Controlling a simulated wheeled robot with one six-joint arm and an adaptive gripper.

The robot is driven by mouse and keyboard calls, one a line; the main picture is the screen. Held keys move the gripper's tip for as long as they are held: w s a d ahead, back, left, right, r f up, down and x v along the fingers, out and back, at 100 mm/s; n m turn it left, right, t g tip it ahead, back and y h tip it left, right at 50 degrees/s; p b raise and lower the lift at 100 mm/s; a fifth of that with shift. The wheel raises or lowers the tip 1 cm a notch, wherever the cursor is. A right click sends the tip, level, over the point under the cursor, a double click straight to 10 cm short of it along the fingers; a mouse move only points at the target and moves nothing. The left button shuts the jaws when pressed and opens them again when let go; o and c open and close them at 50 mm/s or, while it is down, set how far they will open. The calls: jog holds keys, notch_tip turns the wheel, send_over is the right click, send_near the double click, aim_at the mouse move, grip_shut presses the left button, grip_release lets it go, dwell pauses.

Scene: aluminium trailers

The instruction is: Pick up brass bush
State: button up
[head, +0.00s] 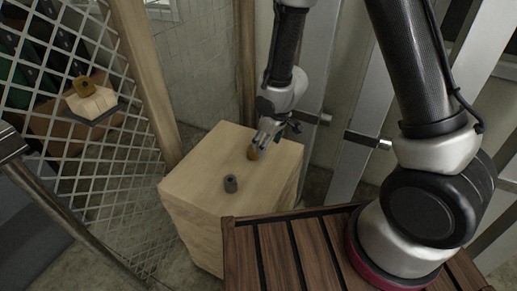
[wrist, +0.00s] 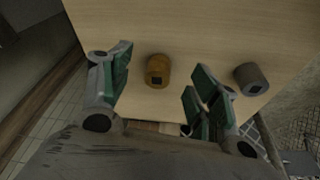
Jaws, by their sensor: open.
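The brass bush (wrist: 158,71) stands on a pale wooden block (wrist: 205,30). Gaps show on both sides, and I see no contact. In the head view the bush (head: 252,153) shows just below my gripper (head: 266,139), which partly hides it. Their height difference is hard to tell.
A grey bush (head: 231,184) stands nearer on the same block, right of my gripper in the wrist view (wrist: 251,78). A lattice partition (head: 95,150) stands left; a brass-coloured piece (head: 82,86) shows there on a pale stack. Metal posts (head: 350,110) rise behind on the right.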

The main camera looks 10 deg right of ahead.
aim_at(253, 152)
jog(key=shift+t+y, duration=0.4)
jog(key=shift+y, duration=0.1)
jog(key=w+a+f, duration=0.1)
jog(key=f, duration=0.1)
jog(key=w+a+f, duration=0.1)
jog(key=f, duration=0.1)
jog(key=w+a+f, duration=0.2)
jog(key=shift+f, duration=0.15)
jog(key=c, duration=1.3)
